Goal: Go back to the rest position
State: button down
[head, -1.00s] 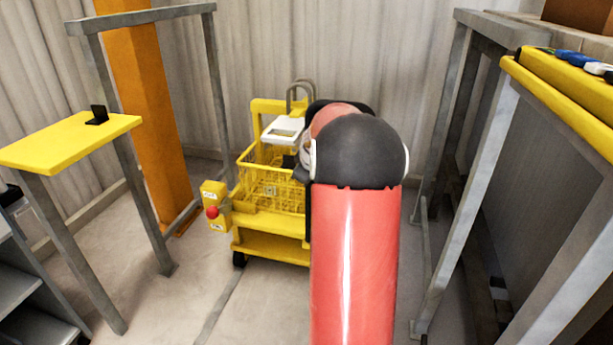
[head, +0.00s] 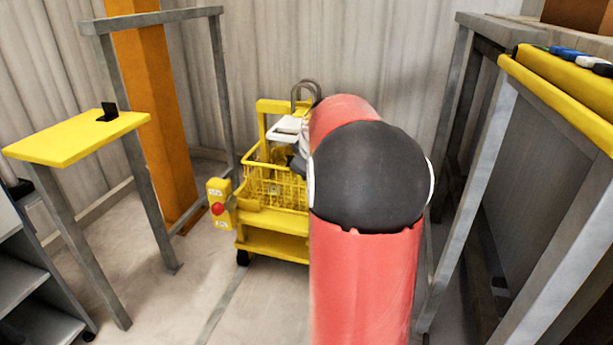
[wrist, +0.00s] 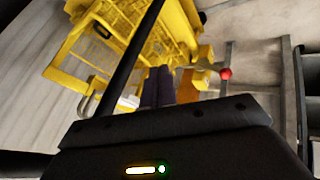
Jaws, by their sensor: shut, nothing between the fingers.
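My gripper (wrist: 158,84) shows in the wrist view as two dark fingers side by side. It is shut and empty. In the wrist view it points towards the yellow cart (wrist: 190,22), with open air visible around the fingers. No rest mark for the arm is in view.
The cart carries a yellow wire basket (head: 270,188) and a red button (head: 218,208). A yellow shelf (head: 75,140) on grey legs stands left, before an orange post (head: 150,100). A grey frame with a yellow ledge (head: 560,95) stands close on the right.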

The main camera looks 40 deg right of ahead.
jog(key=s+a+r+m+y, duration=0.1)
jog(key=s+a+r, duration=0.1)
jog(key=s+a, duration=0.65)
jog(key=s+a+r+m+y, duration=0.1)
jog(key=s+a+r, duration=0.15)
jog(key=a, duration=1.05)
jog(key=s+a+f+m, duration=0.1)
jog(key=s+a+f, duration=0.1)
jog(key=s+a, duration=0.2)
jog(key=s+a+f+g+y, duration=0.1)
jog(key=s+a+f, duration=0.2)
jog(key=s, duration=0.7)
jog(key=a, duration=0.2)
jog(key=shift+s+a+f+m, duration=0.25)
jog(key=shift+s+a+m, duration=0.05)
jog(key=shift+s+m, duration=0.1)
jog(key=shift+w+r, duration=0.1)
jog(key=shift+w, duration=0.1)
